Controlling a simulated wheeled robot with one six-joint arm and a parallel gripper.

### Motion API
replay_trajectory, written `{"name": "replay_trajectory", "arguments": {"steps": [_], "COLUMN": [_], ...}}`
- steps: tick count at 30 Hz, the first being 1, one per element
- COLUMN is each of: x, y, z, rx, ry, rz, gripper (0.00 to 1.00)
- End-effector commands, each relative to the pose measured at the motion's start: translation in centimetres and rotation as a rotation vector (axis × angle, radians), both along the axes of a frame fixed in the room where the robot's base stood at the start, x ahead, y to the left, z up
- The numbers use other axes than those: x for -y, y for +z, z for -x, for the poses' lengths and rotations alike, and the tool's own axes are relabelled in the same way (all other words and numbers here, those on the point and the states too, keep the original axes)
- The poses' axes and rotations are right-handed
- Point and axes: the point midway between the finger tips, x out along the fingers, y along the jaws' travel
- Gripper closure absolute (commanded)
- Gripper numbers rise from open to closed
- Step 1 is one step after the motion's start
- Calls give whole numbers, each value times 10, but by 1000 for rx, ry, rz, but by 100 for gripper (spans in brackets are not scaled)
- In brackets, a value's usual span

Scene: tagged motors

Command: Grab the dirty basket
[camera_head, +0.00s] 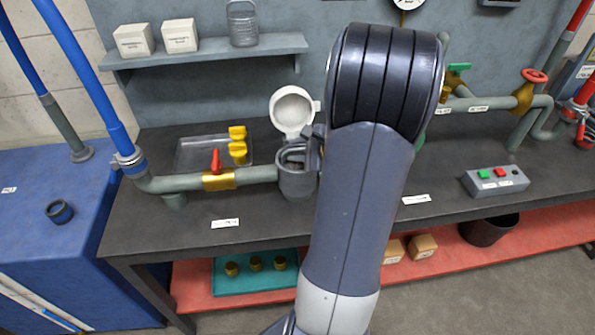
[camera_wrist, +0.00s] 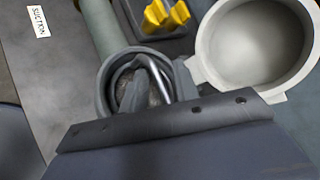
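The dirty basket (camera_wrist: 154,88) sits inside the round grey strainer pot (camera_head: 297,184) on the pipe; its dark inside and a curved metal handle show in the wrist view. The pot's white round lid (camera_head: 292,110) is swung open behind it and also shows in the wrist view (camera_wrist: 255,45). My gripper (camera_head: 315,148) is at the right side of the pot's mouth, mostly hidden behind my arm. In the wrist view its dark body covers the lower part.
A grey mesh basket (camera_head: 242,24) stands on the shelf (camera_head: 210,50) beside two white boxes. A red-handled valve (camera_head: 218,178) is left of the pot, with yellow parts (camera_head: 238,145) in a tray behind. A button box (camera_head: 495,180) is at right. The bench front is mostly clear.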

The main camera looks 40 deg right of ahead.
Motion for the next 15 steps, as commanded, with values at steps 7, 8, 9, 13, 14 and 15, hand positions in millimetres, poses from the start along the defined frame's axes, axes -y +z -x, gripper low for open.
{"name": "replay_trajectory", "arguments": {"steps": [7,8,9,13,14,15], "x": [0,0,0,0,0,0], "y": [0,0,0,0,0,0], "z": [0,0,0,0,0,0], "rx": [0,0,0,0,0,0], "ry": [0,0,0,0,0,0], "rz": [0,0,0,0,0,-1], "gripper": [91,94,97,100,100,100]}}
